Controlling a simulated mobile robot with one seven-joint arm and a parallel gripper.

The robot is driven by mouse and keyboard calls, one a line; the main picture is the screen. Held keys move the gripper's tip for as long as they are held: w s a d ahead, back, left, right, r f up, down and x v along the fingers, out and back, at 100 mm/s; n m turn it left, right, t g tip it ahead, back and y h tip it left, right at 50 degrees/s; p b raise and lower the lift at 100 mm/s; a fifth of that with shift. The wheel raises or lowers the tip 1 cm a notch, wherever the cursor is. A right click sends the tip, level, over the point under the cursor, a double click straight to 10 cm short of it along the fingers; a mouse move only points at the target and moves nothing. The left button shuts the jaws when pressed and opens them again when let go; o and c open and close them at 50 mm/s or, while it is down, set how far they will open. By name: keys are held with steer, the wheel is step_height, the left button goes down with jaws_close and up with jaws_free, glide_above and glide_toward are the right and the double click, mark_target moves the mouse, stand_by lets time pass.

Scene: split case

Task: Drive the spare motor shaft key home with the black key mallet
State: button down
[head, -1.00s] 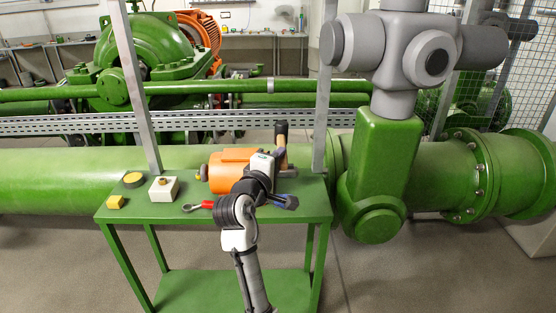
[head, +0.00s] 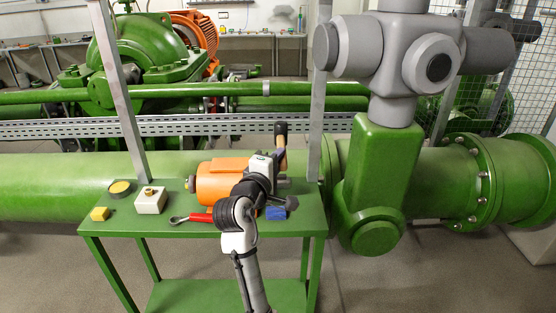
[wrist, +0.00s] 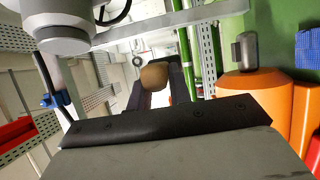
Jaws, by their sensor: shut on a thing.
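The orange spare motor (head: 222,182) lies on the green bench, partly behind my arm. My gripper (head: 279,163) is beside the motor's right end, above the bench. Its dark fingers (wrist: 154,88) are shut on the mallet, whose tan handle (head: 283,157) stands up with a dark part at its top. The round brown handle end (wrist: 154,76) faces the wrist camera. The mallet's head is not clearly seen.
Grey posts (head: 316,125) rise behind. A large green valve (head: 380,170) stands right.

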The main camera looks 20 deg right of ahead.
steer(key=shift+f+b, duration=1.6)
steer(key=shift+f, duration=0.8)
